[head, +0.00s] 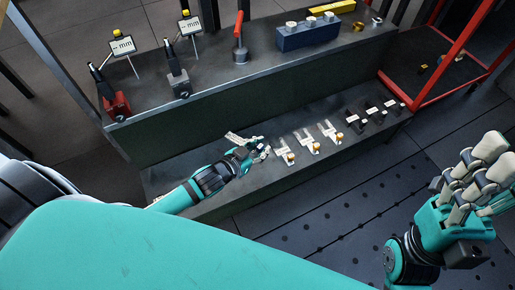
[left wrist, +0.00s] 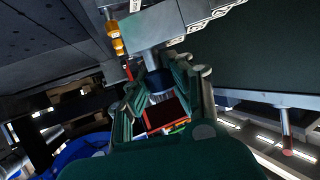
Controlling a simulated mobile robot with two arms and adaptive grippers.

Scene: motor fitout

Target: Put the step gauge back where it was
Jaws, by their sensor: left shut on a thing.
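My left gripper (head: 258,152) is over the lower shelf, just left of a row of pale forked gauges (head: 284,150). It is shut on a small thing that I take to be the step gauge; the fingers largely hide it. In the left wrist view, the fingers of the left gripper (left wrist: 160,92) close around a dark stem under a grey block (left wrist: 150,25). Whether it touches the shelf, I cannot tell. My right gripper (head: 472,170) is at the right, away from the shelves, and appears empty; its finger opening is unclear.
The lower shelf (head: 225,205) also holds several black fixtures (head: 371,113) on its right. The upper shelf (head: 215,85) carries two dial stands with mm displays (head: 122,45), a red-handled tool (head: 239,45) and a blue block (head: 307,37). A red-framed bin (head: 410,104) stands at right.

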